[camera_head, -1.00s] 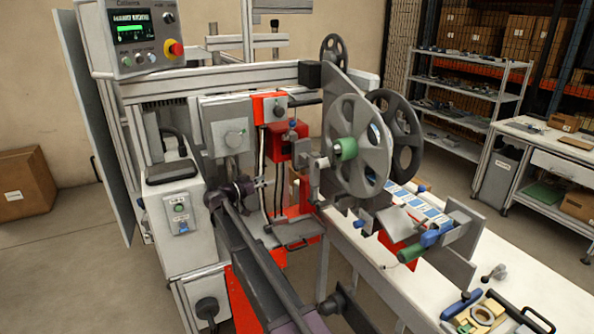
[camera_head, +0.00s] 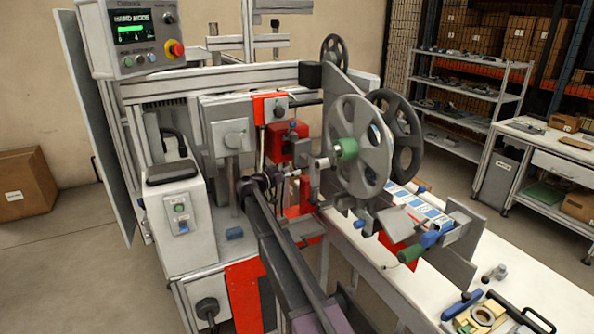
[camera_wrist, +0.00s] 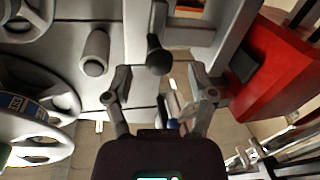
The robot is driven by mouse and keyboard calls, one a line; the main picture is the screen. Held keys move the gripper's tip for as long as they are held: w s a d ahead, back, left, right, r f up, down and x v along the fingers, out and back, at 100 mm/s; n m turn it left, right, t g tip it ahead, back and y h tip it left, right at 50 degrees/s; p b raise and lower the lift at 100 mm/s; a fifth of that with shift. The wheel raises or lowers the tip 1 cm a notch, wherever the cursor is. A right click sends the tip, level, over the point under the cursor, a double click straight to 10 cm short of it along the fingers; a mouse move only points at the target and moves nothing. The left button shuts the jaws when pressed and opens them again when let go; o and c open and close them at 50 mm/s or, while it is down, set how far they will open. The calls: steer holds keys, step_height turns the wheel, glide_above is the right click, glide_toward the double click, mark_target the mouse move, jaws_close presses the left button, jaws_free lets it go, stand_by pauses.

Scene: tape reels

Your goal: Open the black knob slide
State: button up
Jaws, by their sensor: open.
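The black knob (camera_wrist: 158,61) shows in the wrist view as a round ball on a dark stem. It is beside a grey metal bracket (camera_wrist: 192,32), which seems to belong to the slide. My gripper (camera_wrist: 158,84) is open, with one finger to the left and one to the right of the knob in the picture. I see no contact, and cannot tell the depth gap. In the head view my gripper (camera_head: 297,176) is in front of the machine, left of the large reel. I cannot make out this knob there.
A grey reel (camera_head: 356,170) with a green hub stands close to the right of my gripper. A red block (camera_wrist: 280,68) is right of the gripper in the wrist view. A grey cylinder (camera_wrist: 95,52) sticks out on the left. The white table (camera_head: 375,270) runs off front right.

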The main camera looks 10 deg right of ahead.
mark_target(307, 171)
steer(key=shift+x, duration=1.2)
